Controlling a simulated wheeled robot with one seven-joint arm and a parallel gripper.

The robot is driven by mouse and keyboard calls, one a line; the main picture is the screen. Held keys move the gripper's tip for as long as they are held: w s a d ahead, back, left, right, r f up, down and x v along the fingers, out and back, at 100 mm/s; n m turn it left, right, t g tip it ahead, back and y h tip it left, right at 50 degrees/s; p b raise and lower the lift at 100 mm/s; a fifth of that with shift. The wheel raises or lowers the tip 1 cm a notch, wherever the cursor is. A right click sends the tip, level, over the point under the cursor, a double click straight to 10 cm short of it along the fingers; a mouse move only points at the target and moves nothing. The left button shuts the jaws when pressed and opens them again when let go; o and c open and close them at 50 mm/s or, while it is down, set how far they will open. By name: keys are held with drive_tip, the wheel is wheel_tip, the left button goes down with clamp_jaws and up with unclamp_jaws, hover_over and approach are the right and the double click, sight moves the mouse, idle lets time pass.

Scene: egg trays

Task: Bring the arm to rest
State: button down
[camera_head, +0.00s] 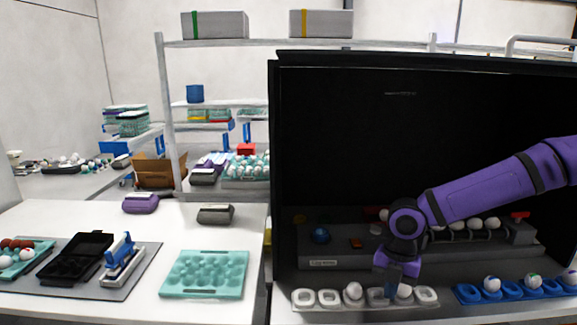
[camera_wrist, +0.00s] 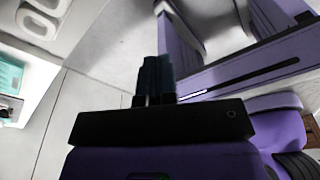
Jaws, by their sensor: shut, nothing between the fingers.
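My purple arm (camera_head: 490,190) reaches in from the right, in front of a black box-like station (camera_head: 400,95). My gripper (camera_head: 393,290) points down beside the white egg holder (camera_head: 329,300) at the station's front edge and partly hides its middle. I cannot tell from this view whether it touches the holder. In the wrist view my gripper (camera_wrist: 156,62) shows two dark fingers close together, shut with nothing between them. The white holder also shows at the upper left of the wrist view (camera_wrist: 38,22).
A blue egg holder (camera_head: 470,293) with eggs lies right of the white one. A grey unit (camera_head: 345,257) with more eggs stands behind. On the white table at left are a teal egg tray (camera_head: 205,273), a stapler-like tool (camera_head: 122,260) and a black open carton (camera_head: 77,256).

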drive_tip(key=s+d+r+m+t, duration=0.3)
drive_tip(key=s+r+m, duration=0.8)
drive_tip(key=r+m, duration=0.4)
drive_tip(key=s+d+r+m+t, duration=0.3)
drive_tip(key=s+r+m, duration=0.7)
drive_tip(key=r+m, duration=0.4)
drive_tip(key=shift+s+d+r+m+t+h, duration=0.35)
drive_tip(key=shift+s+d+m+t+h, duration=0.05)
drive_tip(key=shift+m+t, duration=0.1)
drive_tip(key=shift+a, duration=0.15)
idle(1.8)
